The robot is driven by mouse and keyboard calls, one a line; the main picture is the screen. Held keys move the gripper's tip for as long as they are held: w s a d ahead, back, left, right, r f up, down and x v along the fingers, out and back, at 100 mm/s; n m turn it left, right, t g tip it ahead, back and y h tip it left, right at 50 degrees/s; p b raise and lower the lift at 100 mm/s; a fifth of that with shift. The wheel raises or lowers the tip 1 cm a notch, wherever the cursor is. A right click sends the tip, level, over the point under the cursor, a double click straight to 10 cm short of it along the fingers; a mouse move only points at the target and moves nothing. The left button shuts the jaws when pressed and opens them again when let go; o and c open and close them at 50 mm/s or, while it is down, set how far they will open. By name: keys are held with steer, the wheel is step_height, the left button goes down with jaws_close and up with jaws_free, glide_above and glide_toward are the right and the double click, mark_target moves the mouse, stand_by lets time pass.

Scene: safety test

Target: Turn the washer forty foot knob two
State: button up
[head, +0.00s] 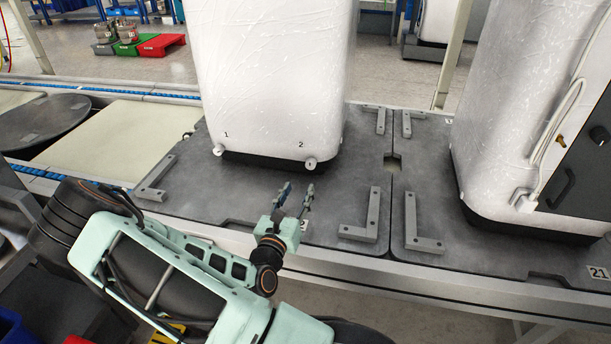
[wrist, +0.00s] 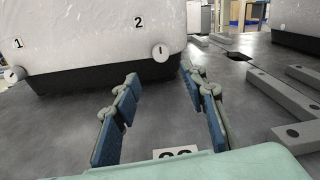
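A tall white wrapped washer (head: 270,80) stands on a dark grey plate, its black base at the bottom; its lower front also shows in the wrist view (wrist: 90,30). Two round pale foot knobs sit at its lower edge: knob 1 (head: 219,149) at the left corner and knob 2 (head: 310,163) at the right corner. In the wrist view knob 1 (wrist: 14,74) is at the left edge and knob 2 (wrist: 160,52) is near top centre. My gripper (head: 297,190) is open and empty, in front of knob 2 and apart from it. Its blue finger pads (wrist: 160,92) stand wide apart.
Grey L-shaped brackets (head: 365,220) are fixed on the plate right of my gripper. A second white wrapped unit (head: 520,100) with a cable stands on the neighbouring plate at right. The plate (head: 200,200) is clear in front of the washer.

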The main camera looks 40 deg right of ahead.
mark_target(310, 167)
steer(key=b+x, duration=0.2)
steer(key=x, duration=0.7)
steer(key=shift+w+d, duration=0.15)
steer(key=shift+d, duration=0.2)
jaws_close()
